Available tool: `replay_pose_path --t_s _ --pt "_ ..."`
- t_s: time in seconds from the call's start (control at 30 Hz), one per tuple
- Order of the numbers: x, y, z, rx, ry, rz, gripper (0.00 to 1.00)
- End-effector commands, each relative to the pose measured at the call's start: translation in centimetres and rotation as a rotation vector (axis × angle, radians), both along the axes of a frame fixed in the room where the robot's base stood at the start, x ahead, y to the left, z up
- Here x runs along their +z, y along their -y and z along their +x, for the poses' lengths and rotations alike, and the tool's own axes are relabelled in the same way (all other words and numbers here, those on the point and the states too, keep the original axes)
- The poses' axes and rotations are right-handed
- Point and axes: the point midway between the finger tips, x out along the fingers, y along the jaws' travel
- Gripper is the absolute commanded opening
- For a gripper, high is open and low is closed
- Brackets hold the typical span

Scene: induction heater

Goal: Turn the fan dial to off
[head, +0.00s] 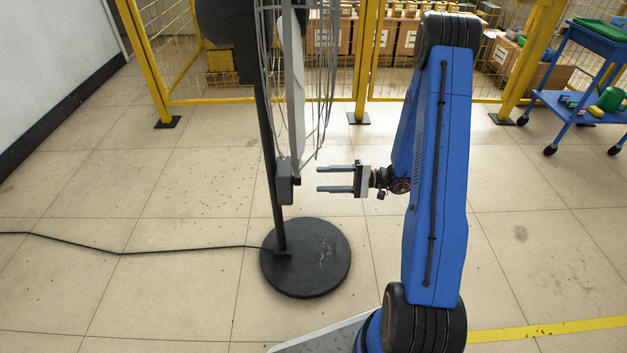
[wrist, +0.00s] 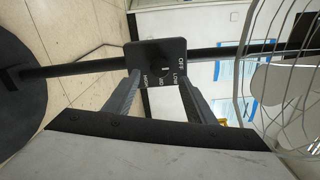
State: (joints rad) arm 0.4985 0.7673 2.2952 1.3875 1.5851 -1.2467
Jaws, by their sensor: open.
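The standing fan shows in the head view with a wire cage (head: 318,90), a black pole (head: 267,150) and a round black base (head: 305,262). Its dark control box (head: 285,188) sits low on the pole. In the wrist view the box (wrist: 142,52) carries the dial (wrist: 166,69) and white labels, with OFF and LOW toward the right and HIGH at the left. A small pale mark shows on the dial; I cannot tell which setting it points to. My gripper (head: 318,180) is open and empty, just right of the box. In the wrist view its fingers (wrist: 160,82) frame the dial, apparently short of it.
A black cable (head: 120,252) runs left from the fan base across the tiled floor. A yellow mesh fence (head: 230,103) with boxes behind it stands at the back. A blue cart (head: 580,105) is at the far right. The fan cage is close to my gripper's right in the wrist view.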

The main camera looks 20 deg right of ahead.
Motion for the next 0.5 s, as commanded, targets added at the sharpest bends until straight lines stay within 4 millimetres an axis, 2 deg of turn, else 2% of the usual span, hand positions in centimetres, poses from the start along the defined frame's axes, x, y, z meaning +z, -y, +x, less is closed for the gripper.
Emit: replay_pose_path --t_s 0.3,0.5 --pt "-0.1 5.5 -1.7 -0.004 0.000 -0.001 0.50" --pt "-0.1 8.1 -2.7 -0.002 -0.001 0.001 0.50"
